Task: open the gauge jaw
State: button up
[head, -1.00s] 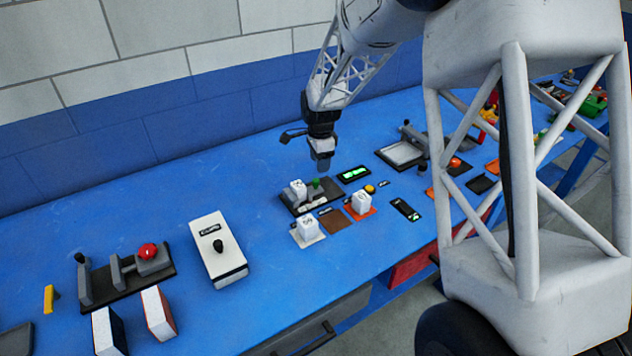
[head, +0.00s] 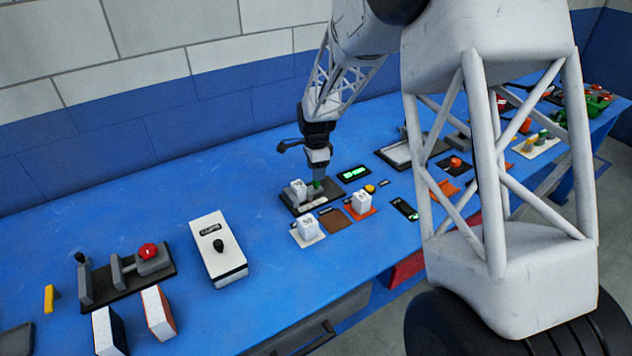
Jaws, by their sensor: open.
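The gauge (head: 330,202) is a dark base with a pale label strip, near the middle of the blue bench in the head view. A small white block (head: 298,189) sits at its left end, by a grey part. A green knob (head: 318,185) stands on the gauge, right of that block. My gripper (head: 318,176) points down at the knob, with its fingertips at the knob's top and partly hiding it. The fingers are open; I cannot tell whether they touch the knob. A display with green digits (head: 354,173) lies right of the gauge.
White blocks stand on a white pad (head: 312,241) and an orange pad (head: 366,212), with an empty brown pad (head: 335,221) between. A yellow button (head: 370,189) is close by. A white box with a black knob (head: 217,262) and a red-knobbed clamp (head: 148,252) stand left.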

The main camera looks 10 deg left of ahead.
aim_at(312, 186)
jog(key=shift+f, duration=2.6)
grip_shut()
